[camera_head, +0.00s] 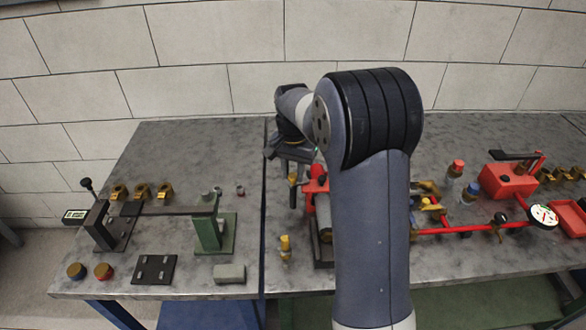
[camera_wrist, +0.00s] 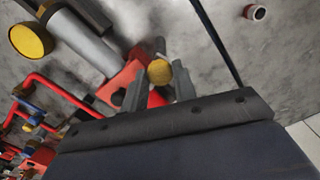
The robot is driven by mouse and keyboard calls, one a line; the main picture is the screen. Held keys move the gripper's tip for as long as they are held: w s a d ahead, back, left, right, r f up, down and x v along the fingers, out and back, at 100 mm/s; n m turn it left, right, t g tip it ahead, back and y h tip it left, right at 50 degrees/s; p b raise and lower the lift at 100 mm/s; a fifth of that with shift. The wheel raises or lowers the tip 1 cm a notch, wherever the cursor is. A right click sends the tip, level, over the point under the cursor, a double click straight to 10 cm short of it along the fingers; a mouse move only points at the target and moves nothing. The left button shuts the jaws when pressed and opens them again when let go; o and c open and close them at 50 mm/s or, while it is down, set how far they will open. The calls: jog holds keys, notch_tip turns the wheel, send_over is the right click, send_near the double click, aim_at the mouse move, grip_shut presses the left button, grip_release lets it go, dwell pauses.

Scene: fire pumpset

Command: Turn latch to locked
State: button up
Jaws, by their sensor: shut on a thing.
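My gripper (camera_wrist: 157,82) reaches down at the red bracket (camera_wrist: 124,78) in the wrist view. Its two fingers are shut on a round brass knob (camera_wrist: 160,71), which appears to be the latch's handle. In the head view my gripper (camera_head: 299,170) is beside the red bracket (camera_head: 317,186), and brass shows near its fingertips. The latch's turned position cannot be read, as the fingers and my arm hide much of it.
A grey cylinder (camera_wrist: 90,45) with a yellow end (camera_wrist: 29,40) lies beside the bracket. Red pipework (camera_head: 455,231) with a gauge (camera_head: 542,216) runs to the right. A green stand (camera_head: 208,232) and bar are on the left table. A small brass fitting (camera_head: 285,247) stands in front.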

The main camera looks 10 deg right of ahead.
aim_at(293, 175)
jog(key=shift+m+p, duration=0.3)
jog(key=shift+m, duration=1.9)
jog(key=o, duration=1)
jog(key=shift+r, duration=0.1)
notch_tip(293, 175, up, 11)
jog(key=shift+f+b, duration=0.15)
jog(key=shift+b, duration=0.2)
